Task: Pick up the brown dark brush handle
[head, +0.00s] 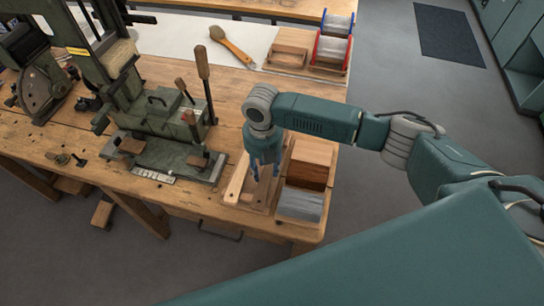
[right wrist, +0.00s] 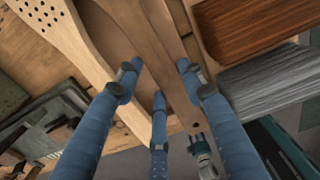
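A darker brown wooden piece, apparently the dark brush handle (right wrist: 122,45), lies between a pale handle and a wood strip in the right wrist view. The pale handle (right wrist: 62,30) has a holed paddle head and also shows in the head view (head: 236,182). My right gripper (head: 265,175) points down over these pieces at the bench's right end. Its blue fingers (right wrist: 157,82) are spread apart around the brown piece, with nothing clearly held. Whether they touch the wood, I cannot tell. The gripper partly hides the brown piece. My left gripper is not in view.
Brown (head: 306,176) and grey (head: 300,205) bristle-like blocks sit right of the gripper. A green machine (head: 165,120) with upright levers stands left.

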